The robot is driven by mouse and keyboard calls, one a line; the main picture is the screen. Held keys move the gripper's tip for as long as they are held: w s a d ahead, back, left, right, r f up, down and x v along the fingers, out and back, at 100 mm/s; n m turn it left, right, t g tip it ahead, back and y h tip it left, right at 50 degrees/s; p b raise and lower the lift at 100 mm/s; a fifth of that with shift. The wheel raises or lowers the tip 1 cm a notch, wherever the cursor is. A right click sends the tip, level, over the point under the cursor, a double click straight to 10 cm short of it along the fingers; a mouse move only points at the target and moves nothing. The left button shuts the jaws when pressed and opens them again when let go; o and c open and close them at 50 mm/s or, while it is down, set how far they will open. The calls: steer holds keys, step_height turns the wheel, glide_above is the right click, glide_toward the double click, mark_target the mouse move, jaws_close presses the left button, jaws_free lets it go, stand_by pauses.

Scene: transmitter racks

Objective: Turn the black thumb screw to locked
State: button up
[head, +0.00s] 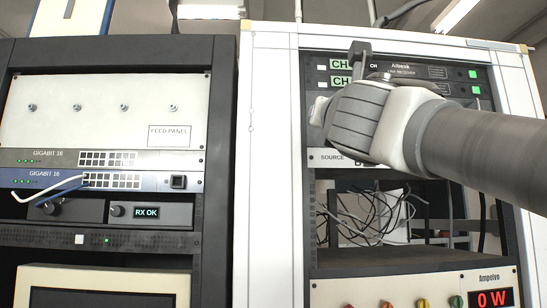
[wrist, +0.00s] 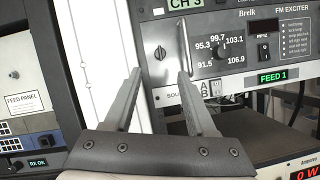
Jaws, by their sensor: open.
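The black thumb screw (wrist: 160,52) is a small dark knob at the left end of the pale FM exciter panel (wrist: 210,85) in the wrist view. Its grip looks roughly upright. My gripper (wrist: 162,62) is open and empty. Its two fingers point at the panel, with the screw showing in the gap between them. I cannot tell how far the fingertips are from the panel, and no contact shows. In the head view my gripper (head: 358,85) is in front of the right rack and hides the screw.
A tuning dial (wrist: 222,53) and a FEED 1 display (wrist: 278,77) are to the screw's right. The white rack post (wrist: 105,60) is close on the left. Below is an open bay with loose cables (head: 370,220). The left rack (head: 105,200) stands apart from my arm.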

steer(key=a+p+x, duration=0.1)
steer(key=p+x, duration=0.2)
steer(key=x, duration=0.5)
steer(key=shift+w+d+r, duration=0.15)
steer(key=shift+w+d, duration=0.25)
steer(key=shift+d, duration=0.15)
jaws_close()
